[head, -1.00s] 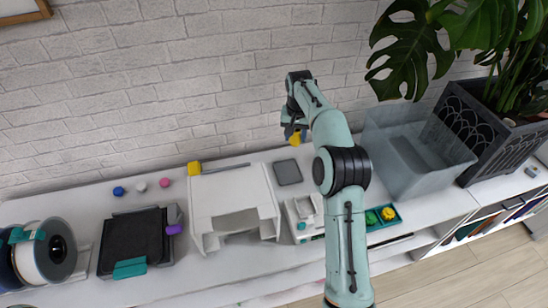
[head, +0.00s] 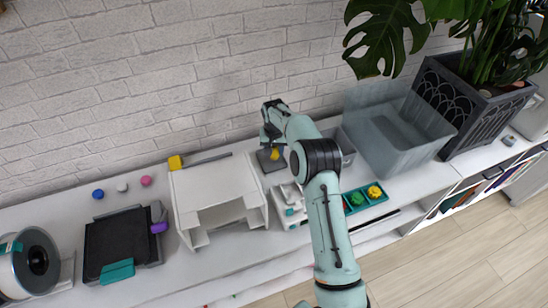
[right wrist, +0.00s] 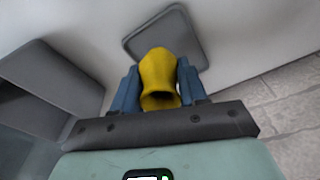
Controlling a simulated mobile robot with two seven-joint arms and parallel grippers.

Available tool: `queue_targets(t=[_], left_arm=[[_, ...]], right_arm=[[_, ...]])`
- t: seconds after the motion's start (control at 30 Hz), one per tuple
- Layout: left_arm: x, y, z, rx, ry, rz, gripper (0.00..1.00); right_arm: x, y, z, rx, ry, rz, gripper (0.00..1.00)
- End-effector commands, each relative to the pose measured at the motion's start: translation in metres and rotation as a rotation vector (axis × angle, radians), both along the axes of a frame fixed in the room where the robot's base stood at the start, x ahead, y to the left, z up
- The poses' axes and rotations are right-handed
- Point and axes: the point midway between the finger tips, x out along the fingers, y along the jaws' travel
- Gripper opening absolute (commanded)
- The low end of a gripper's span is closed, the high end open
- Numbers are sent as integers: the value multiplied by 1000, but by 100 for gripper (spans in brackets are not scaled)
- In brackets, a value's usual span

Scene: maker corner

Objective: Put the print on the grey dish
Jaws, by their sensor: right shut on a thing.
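My right gripper (head: 277,152) is shut on a yellow print (right wrist: 163,75), with a blue finger on each side of it in the right wrist view. The print also shows as a small yellow spot in the head view (head: 275,154). The grey dish (head: 265,164) is a flat rounded square on the white top, beside the white stand. In the right wrist view the dish (right wrist: 193,28) lies just beyond the print, which covers part of it. I cannot tell whether the print touches the dish. My left gripper is out of view.
The white stand (head: 211,182) is left of the dish, with a yellow block (head: 175,162) at its back corner. A grey bin (head: 346,146) and a large translucent bin (head: 400,140) stand to the right. A teal tray (head: 360,204) with green and yellow pieces is in front.

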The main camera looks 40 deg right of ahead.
Motion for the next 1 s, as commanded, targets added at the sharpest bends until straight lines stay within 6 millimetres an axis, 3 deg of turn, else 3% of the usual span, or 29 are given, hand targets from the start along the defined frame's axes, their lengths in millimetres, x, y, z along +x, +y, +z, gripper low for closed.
queue_targets(t=[0.3,0.7,0.73,0.8,1.0], left_arm=[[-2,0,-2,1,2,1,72],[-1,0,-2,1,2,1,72],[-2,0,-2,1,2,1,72],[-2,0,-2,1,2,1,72],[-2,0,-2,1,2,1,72]], right_arm=[[-1,1,-41,2,2,0,14],[0,0,-46,1,1,0,14],[0,0,-45,1,1,0,52],[0,0,-45,1,1,0,68],[0,0,-45,1,1,0,68]])
